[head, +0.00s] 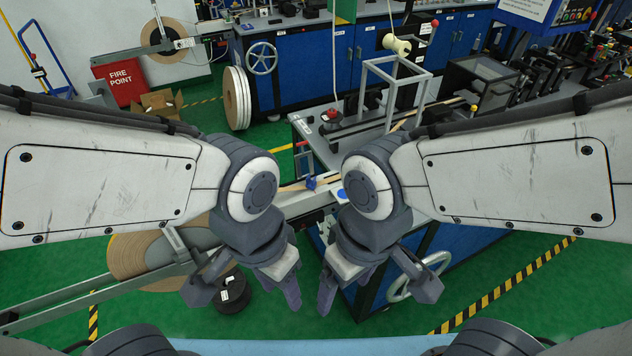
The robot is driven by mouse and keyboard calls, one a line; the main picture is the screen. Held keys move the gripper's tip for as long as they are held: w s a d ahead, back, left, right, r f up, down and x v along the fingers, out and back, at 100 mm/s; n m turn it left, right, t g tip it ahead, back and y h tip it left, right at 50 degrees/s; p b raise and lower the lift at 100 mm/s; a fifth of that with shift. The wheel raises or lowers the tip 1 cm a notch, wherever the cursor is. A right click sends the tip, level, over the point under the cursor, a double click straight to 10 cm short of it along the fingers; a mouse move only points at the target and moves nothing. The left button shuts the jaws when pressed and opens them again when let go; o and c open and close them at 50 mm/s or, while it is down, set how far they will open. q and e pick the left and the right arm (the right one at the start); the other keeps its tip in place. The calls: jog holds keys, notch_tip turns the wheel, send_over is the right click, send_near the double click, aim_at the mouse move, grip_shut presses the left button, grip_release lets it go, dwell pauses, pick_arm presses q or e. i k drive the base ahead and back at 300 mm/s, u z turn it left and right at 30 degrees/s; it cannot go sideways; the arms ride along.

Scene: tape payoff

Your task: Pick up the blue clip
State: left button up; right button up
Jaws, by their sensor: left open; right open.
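A small blue clip (311,183) sits on the pale tape strip on the narrow track, between my two wrists and beyond them. My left gripper (244,291) points down in front of the track with its fingers wide apart and nothing between them. My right gripper (378,290) is also open and empty, to the right of the left one. Both grippers are apart from the clip, nearer to me. My wrists hide parts of the track on either side of the clip.
A large tape reel (128,262) stands at lower left, with a black round weight (233,293) on the floor beside it. A blue cabinet with a handwheel (420,278) is at right. A metal frame (410,76) rises behind. Green floor is clear at lower right.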

aim_at(311, 184)
jog(key=z, duration=0.85)
jog(key=i, duration=0.65)
jog(key=u, duration=2.15)
